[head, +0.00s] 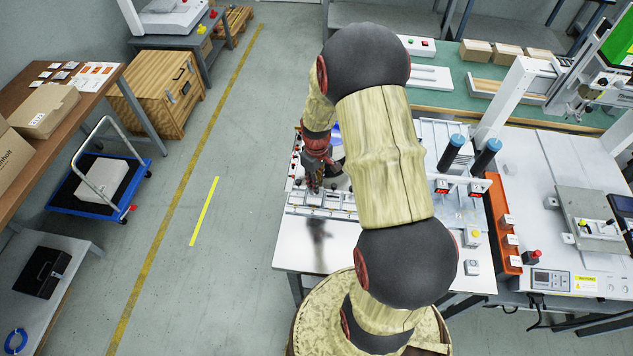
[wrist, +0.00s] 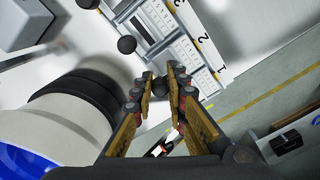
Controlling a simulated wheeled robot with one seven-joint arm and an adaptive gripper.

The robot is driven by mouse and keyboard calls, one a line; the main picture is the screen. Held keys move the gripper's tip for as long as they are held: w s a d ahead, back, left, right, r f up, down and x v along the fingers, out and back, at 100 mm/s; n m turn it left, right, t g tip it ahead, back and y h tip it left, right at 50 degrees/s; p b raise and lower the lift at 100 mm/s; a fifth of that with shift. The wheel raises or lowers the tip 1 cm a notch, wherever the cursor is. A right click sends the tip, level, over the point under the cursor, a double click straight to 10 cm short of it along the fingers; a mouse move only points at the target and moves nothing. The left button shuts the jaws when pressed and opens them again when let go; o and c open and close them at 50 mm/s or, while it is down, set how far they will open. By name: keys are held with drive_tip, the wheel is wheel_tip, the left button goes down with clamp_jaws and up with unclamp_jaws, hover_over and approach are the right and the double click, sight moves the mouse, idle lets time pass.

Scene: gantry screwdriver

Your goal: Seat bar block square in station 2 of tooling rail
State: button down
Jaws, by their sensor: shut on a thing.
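My gripper (head: 315,184) is low over the left part of the white bench, at the tooling rail (head: 334,213). Station 2's number is right of and beyond the fingertips. I cannot tell whether the block touches the rail or is square to it.
Dark round knobs (wrist: 127,44) stand close to the fingers. A large dark and white cylinder (wrist: 60,115) is at left in the wrist view. Blue-topped dark cylinders (head: 452,152) and an orange panel (head: 502,225) stand right of my arm. The bench front is mostly clear.

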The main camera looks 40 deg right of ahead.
drive_tip(key=shift+f+b, duration=0.3)
drive_tip(key=shift+f, duration=0.25)
drive_tip(key=c, duration=1.7)
unclamp_jaws()
wheel_tip(320, 180, up, 12)
drive_tip(key=shift+f, duration=0.1)
